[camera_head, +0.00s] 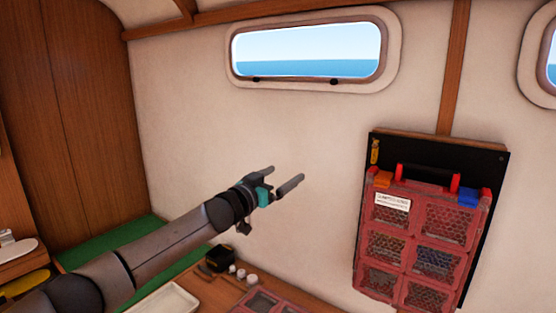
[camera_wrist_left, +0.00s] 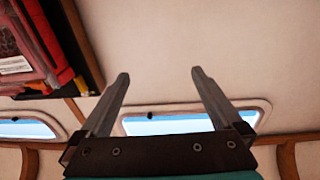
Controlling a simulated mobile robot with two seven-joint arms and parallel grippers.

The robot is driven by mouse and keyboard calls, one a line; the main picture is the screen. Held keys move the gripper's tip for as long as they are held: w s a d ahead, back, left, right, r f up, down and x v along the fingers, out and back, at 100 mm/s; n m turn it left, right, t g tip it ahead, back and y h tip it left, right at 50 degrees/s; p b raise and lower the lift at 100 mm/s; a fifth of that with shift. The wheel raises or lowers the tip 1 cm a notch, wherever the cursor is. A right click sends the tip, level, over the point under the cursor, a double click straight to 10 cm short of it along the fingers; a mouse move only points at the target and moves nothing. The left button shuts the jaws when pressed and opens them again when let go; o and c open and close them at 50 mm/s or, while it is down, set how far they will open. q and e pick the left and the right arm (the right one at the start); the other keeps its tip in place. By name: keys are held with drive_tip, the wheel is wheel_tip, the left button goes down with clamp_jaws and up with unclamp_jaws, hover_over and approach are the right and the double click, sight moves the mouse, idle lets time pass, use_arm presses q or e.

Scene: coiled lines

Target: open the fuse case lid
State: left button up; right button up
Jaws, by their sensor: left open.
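The fuse case (camera_head: 405,245) appears to be the red see-through case with several compartments on the wall at the right in the head view. Its lid looks shut. It has a white label (camera_head: 392,202), an orange latch (camera_head: 381,180), a blue latch (camera_head: 468,197) and a black handle at its top. Part of the red case also shows in the left wrist view (camera_wrist_left: 22,50), at the upper left. My left gripper (camera_head: 286,173) is open and empty, in the air well left of the case. Its two fingers also show in the left wrist view (camera_wrist_left: 160,74).
The case hangs on a black board (camera_head: 490,165) on the pale wall. A window (camera_head: 306,50) is above my left gripper. Below, a wooden table holds a white tray (camera_head: 172,300), small white items and another red case (camera_head: 262,302). The air between gripper and board is clear.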

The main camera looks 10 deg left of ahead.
use_arm(q)
drive_tip(key=r, duration=0.3)
drive_tip(key=s+r, duration=0.1)
drive_tip(key=shift+s+a+r, duration=0.1)
drive_tip(key=shift+a+r, duration=0.15)
drive_tip(key=shift+r, duration=0.15)
idle(0.6)
drive_tip(key=b+v, duration=0.5)
drive_tip(key=v, duration=1)
drive_tip(key=shift+s+a+r, duration=0.1)
